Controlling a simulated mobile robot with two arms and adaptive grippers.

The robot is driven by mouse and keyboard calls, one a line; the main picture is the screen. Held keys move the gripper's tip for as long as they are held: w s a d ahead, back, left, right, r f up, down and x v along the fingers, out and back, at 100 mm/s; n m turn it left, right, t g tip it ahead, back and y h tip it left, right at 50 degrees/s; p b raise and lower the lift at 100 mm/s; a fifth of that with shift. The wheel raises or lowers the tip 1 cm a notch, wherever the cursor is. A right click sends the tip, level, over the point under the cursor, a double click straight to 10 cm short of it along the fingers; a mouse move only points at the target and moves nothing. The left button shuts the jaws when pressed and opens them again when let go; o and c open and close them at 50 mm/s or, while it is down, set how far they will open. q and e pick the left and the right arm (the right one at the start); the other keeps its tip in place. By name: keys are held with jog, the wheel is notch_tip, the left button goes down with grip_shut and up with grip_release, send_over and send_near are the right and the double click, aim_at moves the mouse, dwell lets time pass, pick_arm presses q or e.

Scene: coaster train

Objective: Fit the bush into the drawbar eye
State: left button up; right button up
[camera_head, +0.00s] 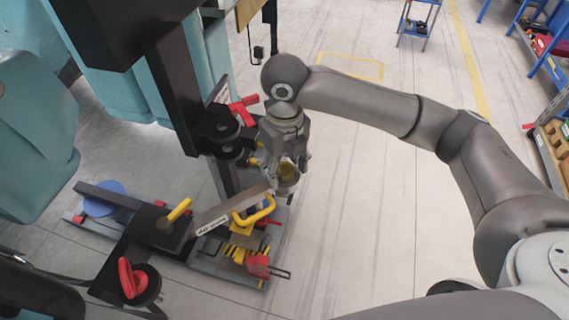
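The drawbar (228,207) is a grey bar with a white label. It slopes up to the right from a dark block and ends in a round grey eye (288,188). A brass-coloured bush (287,170) shows at the eye, between the fingers of my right gripper (284,166). My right gripper points down from above, and its fingers appear shut on the bush. I cannot tell whether the bush is inside the eye or just above it, because the fingers hide part of it. My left gripper is not in view.
A yellow handle (256,211) and a red part (258,266) are close below the drawbar. A red lever (238,111) sticks out left of my gripper. Teal train bodywork (35,150) fills the left. The floor (370,220) to the right is clear.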

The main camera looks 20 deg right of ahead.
notch_tip(320, 180, up, 12)
jog(key=b, duration=0.1)
jog(key=shift+r+b, duration=0.15)
jog(key=shift+b, duration=0.2)
dwell(0.8)
